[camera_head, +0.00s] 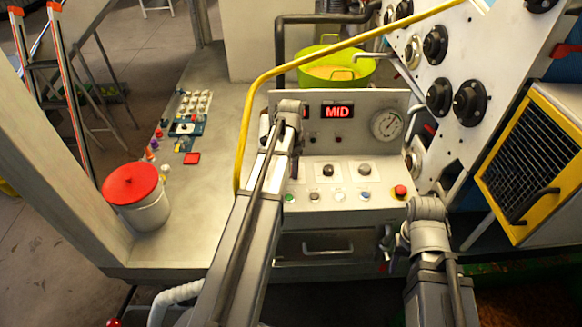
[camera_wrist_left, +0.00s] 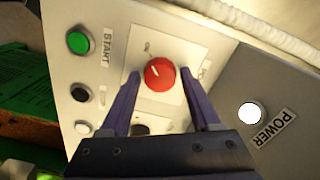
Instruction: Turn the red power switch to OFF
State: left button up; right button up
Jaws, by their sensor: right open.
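The red rotary switch (camera_wrist_left: 160,74) sits on a pale square plate in the left wrist view. Its white pointer mark points toward the picture's upper left. My left gripper (camera_wrist_left: 161,76) is open, with one finger on each side of the switch; firm contact cannot be told. A POWER label (camera_wrist_left: 274,126) stands beside a bright white lamp (camera_wrist_left: 250,113). In the head view my left arm (camera_head: 290,108) reaches the control panel and hides the switch. My right gripper (camera_head: 404,238) is open and empty at the panel's right front, partly hidden by its wrist.
A green START button (camera_wrist_left: 79,43) and a dark button are left of the switch. The panel has a red MID display (camera_head: 337,112), a gauge (camera_head: 387,125), black knobs and a red mushroom button (camera_head: 400,191). A yellow rail (camera_head: 246,128) rises close beside my left arm.

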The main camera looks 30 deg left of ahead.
pick_arm(q)
grip_shut()
jog(key=shift+n, duration=0.4)
jog(key=n, duration=0.3)
jog(key=shift+n, duration=0.4)
jog(key=n, duration=0.4)
jog(key=shift+n, duration=0.3)
jog(key=n, duration=0.4)
jog(key=shift+n, duration=2.5)
